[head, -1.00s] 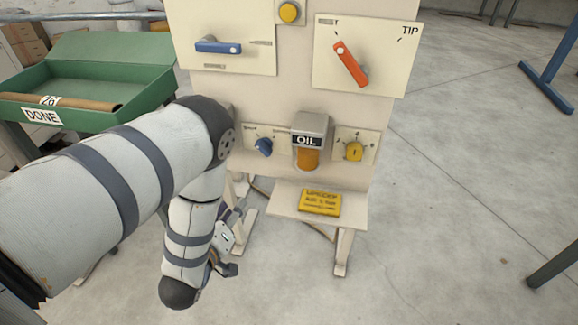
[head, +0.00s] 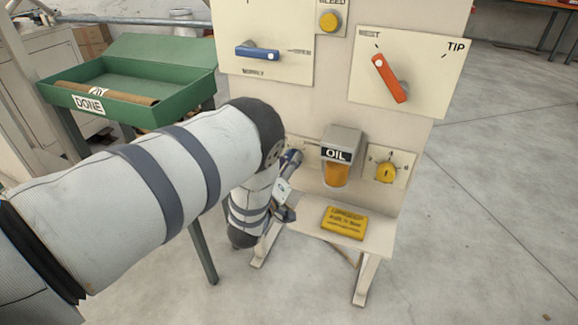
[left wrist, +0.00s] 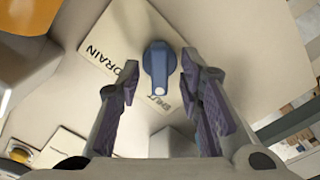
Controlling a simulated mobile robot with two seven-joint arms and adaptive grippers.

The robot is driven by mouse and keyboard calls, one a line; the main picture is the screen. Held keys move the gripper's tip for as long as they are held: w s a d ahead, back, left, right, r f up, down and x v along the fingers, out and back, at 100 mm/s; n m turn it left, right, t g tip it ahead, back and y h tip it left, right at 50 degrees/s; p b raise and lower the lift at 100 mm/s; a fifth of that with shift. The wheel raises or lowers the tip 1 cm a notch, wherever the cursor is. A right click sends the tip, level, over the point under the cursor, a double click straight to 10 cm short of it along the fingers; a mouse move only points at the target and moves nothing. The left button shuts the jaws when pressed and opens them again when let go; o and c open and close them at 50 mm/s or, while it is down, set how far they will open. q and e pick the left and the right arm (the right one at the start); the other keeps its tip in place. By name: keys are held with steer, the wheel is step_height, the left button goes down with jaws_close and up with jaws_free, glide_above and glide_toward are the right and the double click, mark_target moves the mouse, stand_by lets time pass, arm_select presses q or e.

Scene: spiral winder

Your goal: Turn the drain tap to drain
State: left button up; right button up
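The drain tap is a small blue knob (left wrist: 158,68) on a cream plate marked DRAIN and SHUT (left wrist: 122,42), seen in the left wrist view. Its white-dotted end points toward the SHUT label. My left gripper (left wrist: 160,72) is open, with one finger on each side of the knob in the picture and gaps on both sides. I cannot tell how deep the fingers reach. In the head view my left gripper (head: 289,187) is at the panel's lower left, and it hides the tap. My right gripper is not in view.
Right of the gripper are the OIL cup (head: 338,160) and a yellow dial (head: 386,172). Below is a shelf with a yellow sign (head: 345,222). Above are a blue lever (head: 258,54) and an orange lever (head: 390,78). A green DONE tray (head: 180,95) stands left.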

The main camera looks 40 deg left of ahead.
arm_select(q)
jaws_close()
steer(key=shift+m, duration=0.3)
steer(key=m+p, duration=0.1)
steer(key=m, duration=1.6)
steer(key=shift+f, duration=0.1)
steer(key=shift+m, duration=0.4)
stand_by(0.4)
